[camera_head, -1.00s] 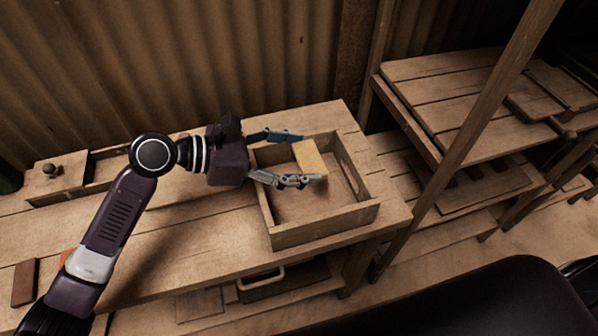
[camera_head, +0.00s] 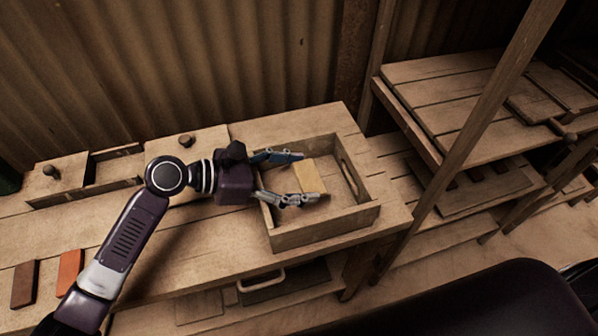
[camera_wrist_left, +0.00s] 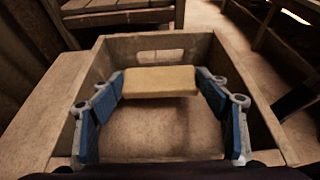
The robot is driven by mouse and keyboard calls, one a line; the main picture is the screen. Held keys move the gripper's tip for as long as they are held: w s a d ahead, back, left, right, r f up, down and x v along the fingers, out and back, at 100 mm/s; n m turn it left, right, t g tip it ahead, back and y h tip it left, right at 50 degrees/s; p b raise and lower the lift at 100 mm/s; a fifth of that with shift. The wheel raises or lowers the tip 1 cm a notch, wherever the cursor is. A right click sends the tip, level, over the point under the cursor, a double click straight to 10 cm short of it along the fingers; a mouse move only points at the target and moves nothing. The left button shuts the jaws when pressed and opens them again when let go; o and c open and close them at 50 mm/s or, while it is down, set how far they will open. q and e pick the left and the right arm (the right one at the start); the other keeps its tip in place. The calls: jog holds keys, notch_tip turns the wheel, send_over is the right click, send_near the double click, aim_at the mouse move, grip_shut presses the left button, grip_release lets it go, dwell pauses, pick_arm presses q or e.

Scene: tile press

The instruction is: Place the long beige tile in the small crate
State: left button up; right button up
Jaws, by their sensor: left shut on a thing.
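The long beige tile (camera_head: 310,177) is held between the fingertips of my left gripper (camera_head: 297,178). In the left wrist view the tile (camera_wrist_left: 160,82) lies crosswise between the two blue-padded fingers, which touch its ends. The small crate (camera_head: 325,228) is a wooden open box on the workbench, with a handle slot in its end wall. The tile and fingers are over the crate's inside, within its walls. The crate (camera_wrist_left: 230,62) surrounds the tile in the wrist view, and its bare floor shows below the tile. I cannot tell whether the tile touches the floor. My right gripper is not in view.
A dark brown tile (camera_head: 25,284) and an orange tile (camera_head: 70,272) lie at the bench's left front. Lidded wooden boxes (camera_head: 62,180) stand along the back. A wooden post (camera_head: 478,110) and shelving (camera_head: 450,90) are to the right.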

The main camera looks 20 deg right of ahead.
pick_arm(q)
jog(key=shift+f, duration=0.15)
jog(key=o, duration=1.2)
jog(key=shift+r, duration=0.3)
jog(key=b+v, duration=0.1)
jog(key=v, duration=1.1)
jog(key=shift+r, duration=0.25)
